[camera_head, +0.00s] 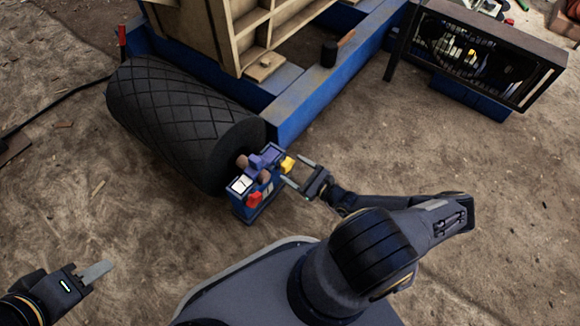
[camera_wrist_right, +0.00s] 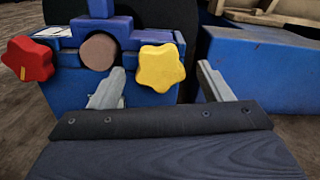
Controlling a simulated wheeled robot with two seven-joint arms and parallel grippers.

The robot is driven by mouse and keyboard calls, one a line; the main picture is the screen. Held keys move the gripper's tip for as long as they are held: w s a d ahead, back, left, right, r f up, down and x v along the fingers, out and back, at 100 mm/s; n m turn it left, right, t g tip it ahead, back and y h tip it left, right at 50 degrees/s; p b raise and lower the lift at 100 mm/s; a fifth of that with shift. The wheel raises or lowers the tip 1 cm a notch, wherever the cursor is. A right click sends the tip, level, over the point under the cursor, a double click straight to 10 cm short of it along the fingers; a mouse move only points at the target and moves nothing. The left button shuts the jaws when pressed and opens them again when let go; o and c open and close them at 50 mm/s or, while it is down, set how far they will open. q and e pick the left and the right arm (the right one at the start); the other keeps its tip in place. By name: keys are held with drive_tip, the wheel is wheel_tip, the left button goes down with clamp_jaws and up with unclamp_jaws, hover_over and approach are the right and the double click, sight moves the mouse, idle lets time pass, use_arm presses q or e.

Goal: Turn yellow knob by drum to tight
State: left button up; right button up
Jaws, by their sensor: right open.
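The yellow knob (camera_head: 287,165) is on the right side of the blue bracket (camera_head: 258,196) at the end of the black drum (camera_head: 185,120). In the right wrist view the yellow knob (camera_wrist_right: 160,66) is star-shaped and lies ahead of the fingers, nearer the left one. Contact with the knob cannot be told. My left gripper (camera_head: 97,272) is low at the left, over bare ground, far from the knob; its jaw opening is unclear.
A red knob (camera_head: 254,199) sits on the same bracket, also in the wrist view (camera_wrist_right: 28,60). The blue frame (camera_head: 305,110) runs behind the bracket. A black-framed machine (camera_head: 485,55) stands at upper right. Open dirt surrounds these.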

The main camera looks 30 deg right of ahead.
drive_tip(key=shift+x, duration=1.25)
drive_tip(key=c, duration=1)
